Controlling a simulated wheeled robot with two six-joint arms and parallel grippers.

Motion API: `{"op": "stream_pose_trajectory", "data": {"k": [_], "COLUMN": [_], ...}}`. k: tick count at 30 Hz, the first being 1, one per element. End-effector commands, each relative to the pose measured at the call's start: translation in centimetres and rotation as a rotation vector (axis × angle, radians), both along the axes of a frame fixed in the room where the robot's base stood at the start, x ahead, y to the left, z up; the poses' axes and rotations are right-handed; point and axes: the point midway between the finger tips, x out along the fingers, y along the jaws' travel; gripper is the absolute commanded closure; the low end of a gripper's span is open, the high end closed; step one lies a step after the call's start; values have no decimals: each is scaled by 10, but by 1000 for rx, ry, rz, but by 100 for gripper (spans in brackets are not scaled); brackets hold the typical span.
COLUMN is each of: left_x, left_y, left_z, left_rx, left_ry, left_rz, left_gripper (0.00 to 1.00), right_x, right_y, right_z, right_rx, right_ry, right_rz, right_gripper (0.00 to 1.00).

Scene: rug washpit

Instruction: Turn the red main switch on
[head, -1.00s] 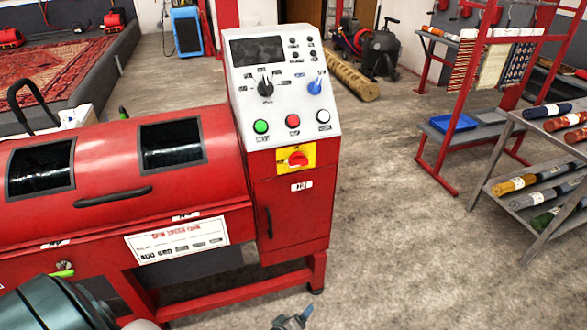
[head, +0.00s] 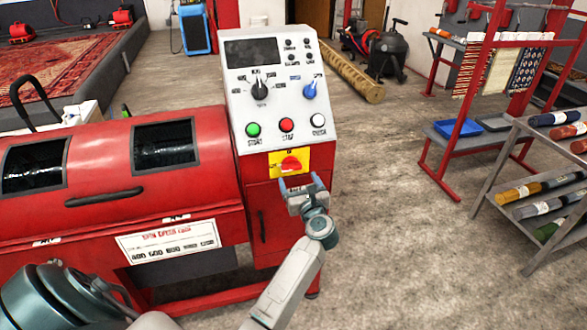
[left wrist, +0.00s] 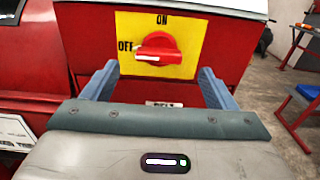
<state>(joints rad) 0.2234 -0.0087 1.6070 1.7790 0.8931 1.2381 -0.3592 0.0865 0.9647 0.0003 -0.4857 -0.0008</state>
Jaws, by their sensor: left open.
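The red main switch (head: 290,164) is a rotary knob on a yellow plate (head: 304,158) on the front of the red machine, below the white control panel. In the left wrist view the red knob (left wrist: 160,46) lies across the plate, its white mark toward OFF at the left; ON is at the top. My left gripper (head: 302,184) is open and empty, just below and in front of the knob. In the left wrist view its two fingers (left wrist: 158,82) stand apart, below and to either side of the knob, apparently not touching it. My right gripper is not in view.
The white control panel (head: 272,132) above carries green, red and white buttons, a black knob (head: 260,88) and a blue knob (head: 310,90). A red drum (head: 100,165) is at left. Metal shelves with rolls (head: 540,190) stand at right; the floor between is clear.

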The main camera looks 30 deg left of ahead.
Motion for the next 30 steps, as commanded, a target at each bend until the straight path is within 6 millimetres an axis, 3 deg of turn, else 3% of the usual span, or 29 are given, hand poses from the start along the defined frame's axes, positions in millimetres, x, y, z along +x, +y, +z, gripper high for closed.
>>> {"op": "stream_pose_trajectory", "data": {"k": [9,21,22,28,30], "left_x": [33,39,39,39,39], "left_y": [39,46,46,45,45], "left_z": [1,0,0,0,0], "left_rx": [4,3,3,3,3], "left_ry": [2,2,2,2,2], "left_rz": [-1,-1,-1,-1,-1], "left_gripper": [20,20,22,61,65], "right_x": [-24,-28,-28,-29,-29], "right_y": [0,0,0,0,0], "right_z": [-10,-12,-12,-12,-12], "right_rx": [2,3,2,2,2], "right_ry": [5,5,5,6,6], "right_rz": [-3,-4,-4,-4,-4], "right_gripper": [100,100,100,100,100]}}
